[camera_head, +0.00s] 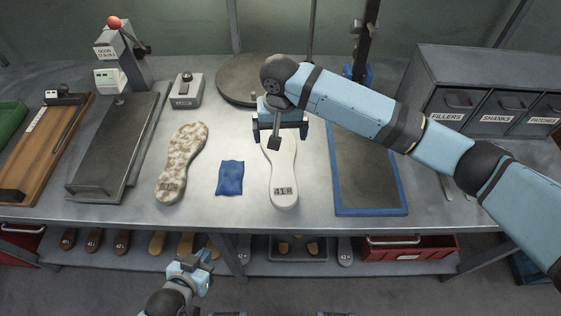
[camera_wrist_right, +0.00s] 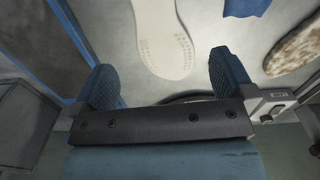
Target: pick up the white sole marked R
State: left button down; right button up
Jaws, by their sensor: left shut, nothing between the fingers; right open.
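The white sole (camera_head: 284,172) lies flat on the metal bench, its label reading 41 R towards the front edge. My right gripper (camera_head: 277,138) is over its far end and hides part of it in the head view. In the right wrist view the white sole (camera_wrist_right: 163,40) shows beyond and between the spread fingers of the open, empty right gripper (camera_wrist_right: 165,82). I cannot tell the exact height of the fingers above it. My left gripper (camera_head: 207,254) is shut and empty, low in front of the bench, away from the sole.
A blue cloth (camera_head: 230,178) and a mottled brown sole (camera_head: 181,165) lie left of the white sole. A blue-edged dark mat (camera_head: 366,170) lies to its right. A round dark plate (camera_head: 250,80) stands behind. Grey drawers (camera_head: 480,95) fill the back right.

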send_over(282, 161)
jog(key=f, duration=0.5)
jog(key=shift+a+f, duration=0.2)
jog(key=shift+a, duration=0.05)
jog(key=shift+d+f, duration=0.15)
jog(key=shift+f, duration=1.25)
jog(key=shift+d+f, duration=0.15)
jog(key=shift+f, duration=1.2)
jog(key=shift+c, duration=0.2)
jog(key=c, duration=0.9)
jog(key=shift+r, duration=0.15)
